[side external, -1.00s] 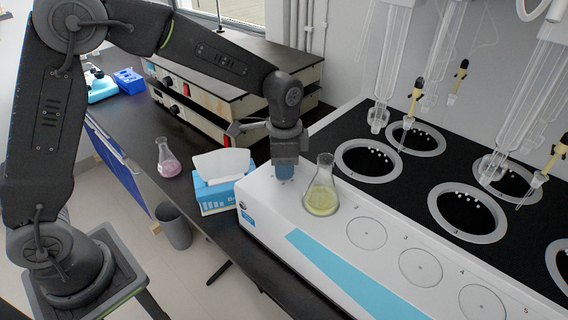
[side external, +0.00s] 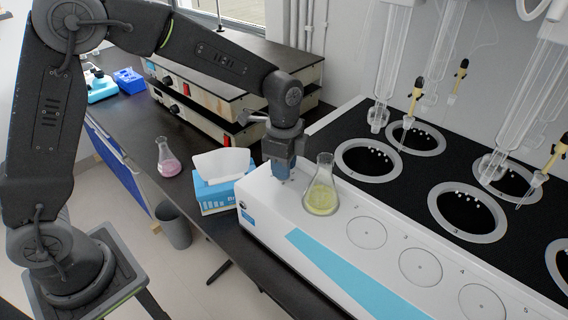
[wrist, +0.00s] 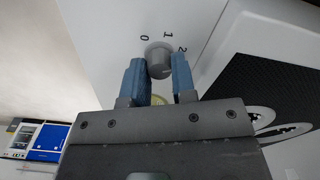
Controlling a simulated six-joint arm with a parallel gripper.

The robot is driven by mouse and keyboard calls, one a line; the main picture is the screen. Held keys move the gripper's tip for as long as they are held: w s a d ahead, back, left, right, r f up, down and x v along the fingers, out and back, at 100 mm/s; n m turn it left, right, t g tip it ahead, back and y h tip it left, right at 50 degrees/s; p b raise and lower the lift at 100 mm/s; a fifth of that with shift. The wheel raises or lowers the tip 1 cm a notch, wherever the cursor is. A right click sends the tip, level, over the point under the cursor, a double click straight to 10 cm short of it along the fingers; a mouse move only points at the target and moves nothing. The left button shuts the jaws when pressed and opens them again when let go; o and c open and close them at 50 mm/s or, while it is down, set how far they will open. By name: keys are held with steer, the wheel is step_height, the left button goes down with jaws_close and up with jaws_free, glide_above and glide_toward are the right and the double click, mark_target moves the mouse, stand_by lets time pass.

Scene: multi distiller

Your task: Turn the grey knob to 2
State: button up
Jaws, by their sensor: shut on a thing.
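The grey knob (wrist: 159,61) shows in the wrist view on the white panel of the distiller (side external: 262,222). The marks 0 (wrist: 144,38), 1 (wrist: 168,35) and 2 (wrist: 182,50) stand around its far side. I cannot make out a pointer on the knob. My gripper (wrist: 159,74) has its two blue fingers on either side of the knob and is shut on it. In the side external view my gripper (side external: 283,171) points down at the distiller's left end, and it hides the knob there.
A flask of yellow liquid (side external: 321,196) stands on the distiller just right of my gripper. A tissue box (side external: 216,196) and a flask of pink liquid (side external: 168,163) stand on the dark bench to the left. Stacked heater units (side external: 205,124) are behind.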

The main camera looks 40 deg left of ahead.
steer(key=o, duration=0.9)
steer(key=shift+r, duration=0.1)
step_height(320, 180, up, 14)
steer(key=shift+f, duration=0.15)
